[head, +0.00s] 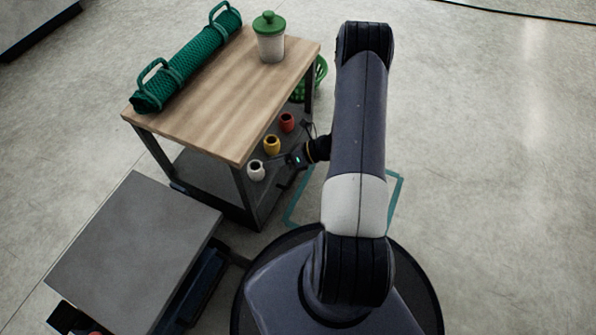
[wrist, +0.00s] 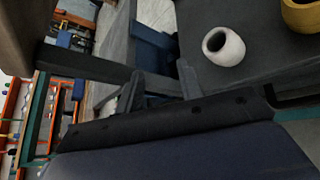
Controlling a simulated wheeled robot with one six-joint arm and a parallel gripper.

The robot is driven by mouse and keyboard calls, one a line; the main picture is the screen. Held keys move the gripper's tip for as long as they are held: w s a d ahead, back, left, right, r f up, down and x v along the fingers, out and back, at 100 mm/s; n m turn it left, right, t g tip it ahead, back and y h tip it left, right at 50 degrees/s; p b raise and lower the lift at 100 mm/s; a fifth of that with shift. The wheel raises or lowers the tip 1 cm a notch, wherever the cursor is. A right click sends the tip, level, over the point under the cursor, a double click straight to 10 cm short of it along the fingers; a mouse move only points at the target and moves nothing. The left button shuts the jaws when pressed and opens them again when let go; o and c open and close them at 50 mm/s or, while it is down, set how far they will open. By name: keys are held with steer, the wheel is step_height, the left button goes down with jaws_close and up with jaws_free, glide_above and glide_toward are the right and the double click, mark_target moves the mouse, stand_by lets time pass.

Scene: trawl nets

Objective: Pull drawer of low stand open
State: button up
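The low stand (head: 135,250) has a flat grey top and stands at the lower left of the head view. A dark blue drawer front (head: 207,272) shows below its right edge; I cannot tell how far it is out. In the wrist view, a blue part (wrist: 150,45), which looks like the drawer, lies beyond my fingertips. My gripper (head: 280,162) is beside the lower shelf of the wooden-topped table, apart from the stand. Its two fingers (wrist: 162,82) stand apart in the wrist view, with nothing visibly held between them.
The wooden-topped table (head: 225,95) carries a green roll (head: 195,60) and a green-lidded jar (head: 269,40). White (head: 256,170), yellow (head: 271,144) and red (head: 287,122) cups stand on its lower shelf close to my gripper. A green basket (head: 318,72) is behind. Floor at right is clear.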

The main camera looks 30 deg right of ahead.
steer(key=s+d+f+m+t+h+b, duration=0.1)
steer(key=d+f+m+t+h, duration=0.35)
steer(key=d+f+m, duration=0.4)
steer(key=s+d+f+m+t+h+b, duration=0.1)
steer(key=d+f+m+t+h, duration=0.4)
steer(key=f+m, duration=0.7)
steer(key=shift+n+y, duration=0.55)
steer(key=shift+n, duration=0.2)
steer(key=shift+d+f+b+x, duration=0.15)
steer(key=shift+f+b+x, duration=0.35)
steer(key=shift+x, duration=1.25)
steer(key=shift+d+f+b+x, duration=0.25)
steer(key=shift+b+x, duration=0.3)
steer(key=shift+x, duration=1.2)
steer(key=shift+d+f+b+x, duration=0.1)
steer(key=shift+f+b+x, duration=0.4)
steer(key=shift+x, duration=1.25)
steer(key=shift+s+r, duration=0.1)
steer(key=shift+c, duration=0.4)
jaws_close()
